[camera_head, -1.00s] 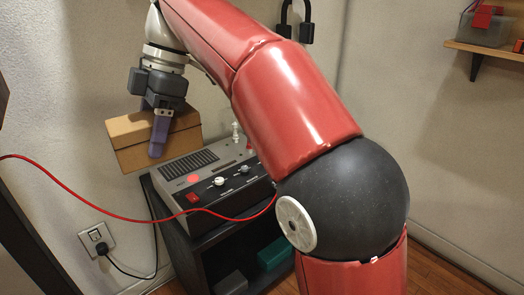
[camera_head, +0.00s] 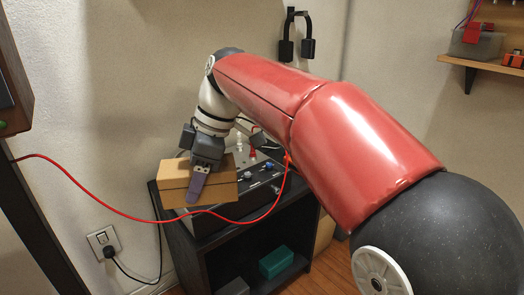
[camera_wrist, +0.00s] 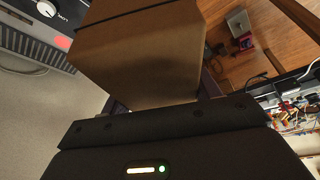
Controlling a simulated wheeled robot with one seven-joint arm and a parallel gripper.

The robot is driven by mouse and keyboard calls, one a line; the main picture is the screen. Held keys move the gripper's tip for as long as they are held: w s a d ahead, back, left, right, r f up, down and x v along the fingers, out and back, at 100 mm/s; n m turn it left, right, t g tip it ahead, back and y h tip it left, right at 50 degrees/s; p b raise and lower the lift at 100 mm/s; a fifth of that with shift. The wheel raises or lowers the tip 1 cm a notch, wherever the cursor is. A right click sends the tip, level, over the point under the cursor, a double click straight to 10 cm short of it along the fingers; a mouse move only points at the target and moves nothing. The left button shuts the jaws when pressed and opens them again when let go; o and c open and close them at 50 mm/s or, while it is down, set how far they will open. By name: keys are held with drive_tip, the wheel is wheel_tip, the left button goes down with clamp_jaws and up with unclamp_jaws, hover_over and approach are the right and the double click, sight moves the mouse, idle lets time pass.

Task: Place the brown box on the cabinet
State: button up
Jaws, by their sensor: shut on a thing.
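The brown box (camera_head: 225,188) is a cardboard carton, held in my gripper (camera_head: 199,184). One purple-grey finger shows across its front side; the other finger is hidden. The box overlaps the left part of the grey device on top of the dark cabinet (camera_head: 240,245) in the head view. I cannot tell whether it touches the device. In the wrist view the box (camera_wrist: 150,55) fills the upper middle, close to the gripper body, with the device's knob and red button at upper left.
The grey device with knobs (camera_head: 262,180) takes up much of the cabinet top. A green box (camera_head: 276,262) sits inside the cabinet. A wall outlet (camera_head: 103,242) is at left and a shelf (camera_head: 485,66) at upper right.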

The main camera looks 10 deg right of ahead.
drive_tip(key=w+d+f+m+t+h, duration=0.2)
drive_tip(key=d+f+m, duration=0.7)
drive_tip(key=f, duration=0.6)
drive_tip(key=w+d+f+m+t+h, duration=0.2)
drive_tip(key=w+d+f+m, duration=0.3)
drive_tip(key=d+f+m, duration=0.4)
drive_tip(key=d+f, duration=0.3)
drive_tip(key=f, duration=0.4)
drive_tip(key=shift+d+m+t+h, duration=0.15)
drive_tip(key=shift+m+t+h, duration=0.15)
drive_tip(key=shift+m+t, duration=0.1)
